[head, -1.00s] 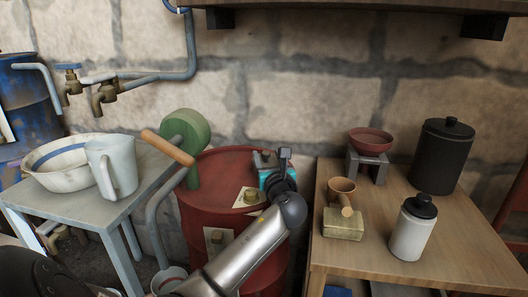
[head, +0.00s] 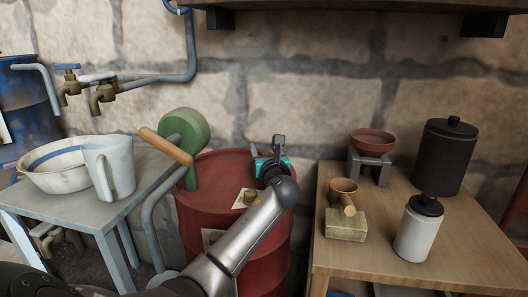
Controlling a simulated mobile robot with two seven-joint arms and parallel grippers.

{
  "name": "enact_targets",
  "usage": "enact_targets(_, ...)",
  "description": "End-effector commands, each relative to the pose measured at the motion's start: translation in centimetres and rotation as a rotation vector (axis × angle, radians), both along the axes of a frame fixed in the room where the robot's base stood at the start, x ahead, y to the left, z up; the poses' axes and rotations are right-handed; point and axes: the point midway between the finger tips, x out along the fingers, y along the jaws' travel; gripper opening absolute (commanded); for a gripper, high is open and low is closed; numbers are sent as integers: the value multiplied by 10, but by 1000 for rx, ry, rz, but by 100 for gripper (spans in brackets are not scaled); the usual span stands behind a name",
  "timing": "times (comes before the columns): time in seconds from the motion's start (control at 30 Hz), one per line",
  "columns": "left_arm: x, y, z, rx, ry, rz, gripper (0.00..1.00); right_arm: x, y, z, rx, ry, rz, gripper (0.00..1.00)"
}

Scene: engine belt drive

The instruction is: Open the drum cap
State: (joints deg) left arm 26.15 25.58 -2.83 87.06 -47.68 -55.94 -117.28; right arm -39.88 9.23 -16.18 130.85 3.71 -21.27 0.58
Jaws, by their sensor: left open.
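The red drum (head: 215,190) stands between the two tables. A small brass-coloured cap (head: 248,196) sits on a pale patch on its top. A second pale patch (head: 211,238) on the drum's front side is partly hidden by my left arm. My left gripper (head: 266,152), teal and dark, is open over the back right part of the drum top. It is behind and to the right of the top cap, apart from it, and I see nothing between its fingers. My right gripper is not in view.
A green wheel with a wooden handle (head: 166,147) stands at the drum's left. A grey table (head: 60,212) holds a bowl and a pitcher (head: 110,168). A wooden table (head: 370,262) at right holds jars, a cup and a block. A stone wall is behind.

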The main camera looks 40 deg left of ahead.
Motion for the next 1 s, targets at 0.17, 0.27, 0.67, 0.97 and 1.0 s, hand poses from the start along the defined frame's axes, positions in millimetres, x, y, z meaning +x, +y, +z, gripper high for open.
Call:
enact_targets(0.17,1,2,0,0,0,0,61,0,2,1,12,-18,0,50)
enact_targets(0.27,1,2,0,0,0,0,61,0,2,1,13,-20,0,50)
enact_targets(0.67,1,2,0,0,-1,0,32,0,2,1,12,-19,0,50)
enact_targets(0.97,1,2,0,-1,-1,0,0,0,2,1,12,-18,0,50)
enact_targets(1.0,1,2,0,-1,-1,0,0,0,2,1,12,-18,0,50)
